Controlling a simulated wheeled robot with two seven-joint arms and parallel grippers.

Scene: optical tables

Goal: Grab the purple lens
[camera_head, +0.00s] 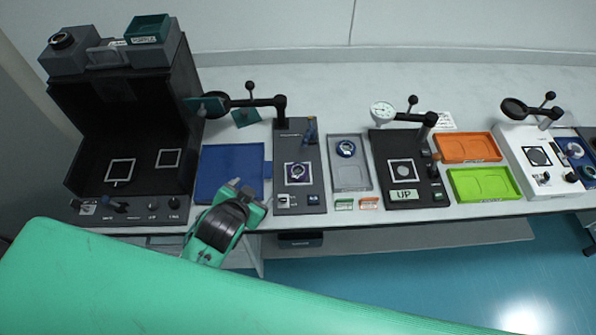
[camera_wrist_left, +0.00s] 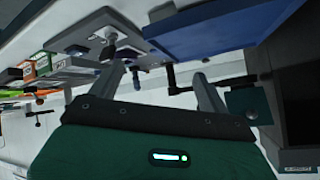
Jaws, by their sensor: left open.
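The purple lens (camera_head: 297,172) is a small purple-rimmed ring lying inside the white square mark of a dark grey instrument (camera_head: 312,138). My left gripper (camera_head: 245,190) is over the table's front edge, in front of the blue tray and to the left of the lens, apart from it. In the left wrist view its two fingers (camera_wrist_left: 165,82) are spread with nothing between them. I cannot make out the lens in that view. My right gripper is not in view.
A blue tray (camera_head: 228,172) lies left of the instrument; it also shows in the left wrist view (camera_wrist_left: 225,32). A grey tray (camera_head: 350,178) with a blue-rimmed ring (camera_head: 346,148) is to its right. A black arm (camera_head: 258,102) overhangs the instrument's back. A black open box (camera_head: 85,150) stands left.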

